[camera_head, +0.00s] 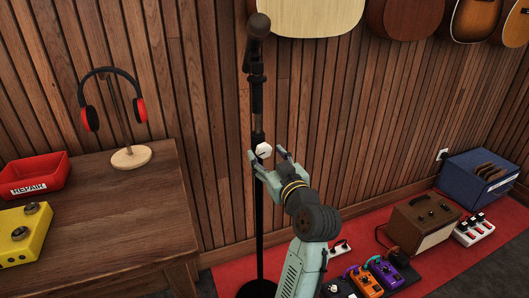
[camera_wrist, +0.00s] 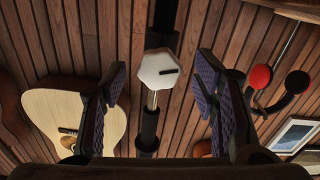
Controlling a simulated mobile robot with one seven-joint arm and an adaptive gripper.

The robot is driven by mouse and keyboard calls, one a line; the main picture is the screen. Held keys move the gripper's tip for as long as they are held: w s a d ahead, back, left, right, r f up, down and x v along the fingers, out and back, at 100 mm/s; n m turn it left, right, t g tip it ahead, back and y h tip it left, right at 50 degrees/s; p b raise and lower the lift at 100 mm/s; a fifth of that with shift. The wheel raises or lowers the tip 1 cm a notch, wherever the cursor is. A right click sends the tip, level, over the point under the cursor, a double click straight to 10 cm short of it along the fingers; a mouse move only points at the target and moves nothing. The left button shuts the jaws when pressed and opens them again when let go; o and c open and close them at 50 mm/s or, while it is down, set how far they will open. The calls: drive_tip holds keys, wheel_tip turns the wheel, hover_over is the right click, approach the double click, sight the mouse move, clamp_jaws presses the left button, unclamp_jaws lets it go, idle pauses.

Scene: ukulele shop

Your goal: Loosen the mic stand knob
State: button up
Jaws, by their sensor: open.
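The black mic stand (camera_head: 259,215) stands upright in front of the wood-panelled wall, with a microphone (camera_head: 258,27) at its top. Its knob (camera_head: 264,150) is pale and faceted, on the pole at mid-height. In the wrist view the knob (camera_wrist: 158,69) is a white many-sided disc with a dark slot mark, in front of the pole. My gripper (camera_head: 265,153) is open, with its fingers on either side of the knob. In the wrist view my gripper (camera_wrist: 160,85) shows gaps between both finger pads and the knob, and nothing is held.
A wooden table (camera_head: 95,200) on the left bears red headphones (camera_head: 108,100) on a stand, a red REPAIR tray (camera_head: 38,175) and a yellow pedal (camera_head: 22,232). Guitars (camera_head: 405,15) hang above. Pedals (camera_head: 375,275) and an amplifier (camera_head: 425,222) are on the red mat at right.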

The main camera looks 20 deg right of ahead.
drive_tip(key=s, duration=0.9)
drive_tip(key=shift+d, duration=0.15)
